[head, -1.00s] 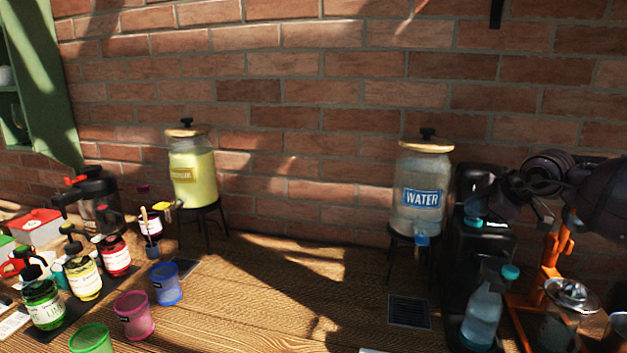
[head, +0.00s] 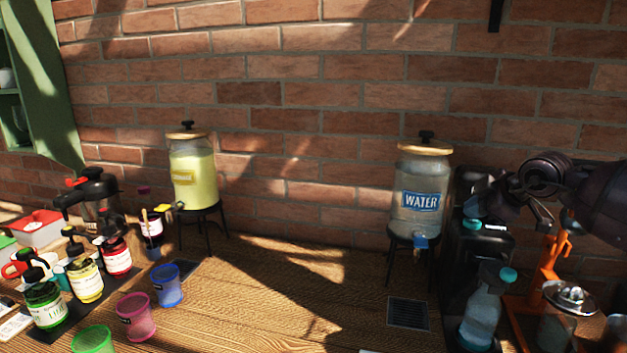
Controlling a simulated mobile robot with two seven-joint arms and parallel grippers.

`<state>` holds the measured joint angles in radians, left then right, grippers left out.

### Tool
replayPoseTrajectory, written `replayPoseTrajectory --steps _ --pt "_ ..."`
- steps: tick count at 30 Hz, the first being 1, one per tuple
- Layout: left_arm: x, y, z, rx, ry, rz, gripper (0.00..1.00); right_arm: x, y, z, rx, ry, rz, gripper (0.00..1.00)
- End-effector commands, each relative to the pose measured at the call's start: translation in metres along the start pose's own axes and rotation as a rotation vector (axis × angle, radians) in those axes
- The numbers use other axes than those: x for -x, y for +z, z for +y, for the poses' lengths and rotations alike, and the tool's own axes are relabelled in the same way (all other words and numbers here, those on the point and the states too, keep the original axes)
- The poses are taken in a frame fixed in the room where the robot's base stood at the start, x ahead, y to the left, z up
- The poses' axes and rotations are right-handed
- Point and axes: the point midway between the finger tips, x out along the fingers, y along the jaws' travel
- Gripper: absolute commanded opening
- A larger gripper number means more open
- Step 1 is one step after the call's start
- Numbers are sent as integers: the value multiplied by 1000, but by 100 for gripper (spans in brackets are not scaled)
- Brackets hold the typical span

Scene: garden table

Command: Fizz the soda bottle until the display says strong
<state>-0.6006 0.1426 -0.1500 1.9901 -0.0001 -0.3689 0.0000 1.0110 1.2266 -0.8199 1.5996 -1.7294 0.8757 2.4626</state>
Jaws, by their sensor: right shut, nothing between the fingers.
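The soda bottle (head: 481,318) is clear with a teal cap and stands upright at the lower right, at the front of a black soda machine (head: 465,262). The machine has a teal part (head: 472,223) near its top and small pale lettering on its front, too small to read. I cannot make out a fizz level. My right gripper (head: 541,218) is shut and empty, in the air to the right of the machine's top and above the bottle. My left gripper is out of view.
A water dispenser (head: 420,205) stands left of the machine, with a dark drip grate (head: 408,313) in front. An orange press (head: 548,262) and a lidded glass jar (head: 560,322) crowd the right. The middle of the wooden table (head: 290,285) is clear.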

Motion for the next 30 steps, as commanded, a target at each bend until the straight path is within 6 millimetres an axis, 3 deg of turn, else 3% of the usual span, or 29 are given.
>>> replayPoseTrajectory --steps 11,30 --pt "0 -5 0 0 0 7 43 2 -2 1 0 0 1 0" --pt "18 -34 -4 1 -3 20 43 37 -27 27 1 1 2 0"
